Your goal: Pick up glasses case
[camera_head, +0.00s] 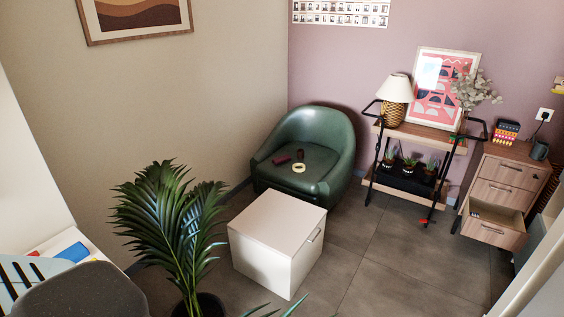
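A small dark red, elongated object (282,159), perhaps the glasses case, lies on the seat of the green armchair (333,130). It is too small to identify surely. A pale yellow ring (299,168), like a roll of tape, lies to its right and nearer. A small dark brown item (300,154) is just to its right. Neither of my grippers is in view.
A white cabinet (277,223) stands in front of the armchair. A potted palm (168,220) is left of it. A trolley (437,141) with a lamp (394,100) and a wooden drawer unit (507,178) with an open drawer stand right. Grey floor (370,260) right of the cabinet is clear.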

